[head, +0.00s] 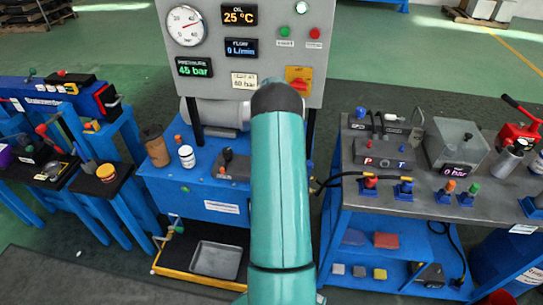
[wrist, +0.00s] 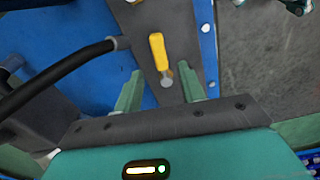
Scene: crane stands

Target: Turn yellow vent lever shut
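The yellow vent lever (wrist: 158,52) shows in the wrist view, on a dark grey plate (wrist: 148,22). Its handle points up the picture, tilted slightly left, with a round silver part at its lower end. My gripper (wrist: 160,69) is open, its two green fingers apart to the left and right of the lever's lower part. The lever lies in line with the gap, and I see no finger touching it. I cannot tell the height between them. In the head view my arm covers the middle, and I can make out neither the gripper nor the lever.
A thick black hose (wrist: 60,75) joins the plate from the left in the wrist view. Grey floor lies right. In the head view, a gauge panel (head: 245,55) reads 45 bar above a blue bench (head: 205,193). A grey-topped bench (head: 440,205) with hoses stands right.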

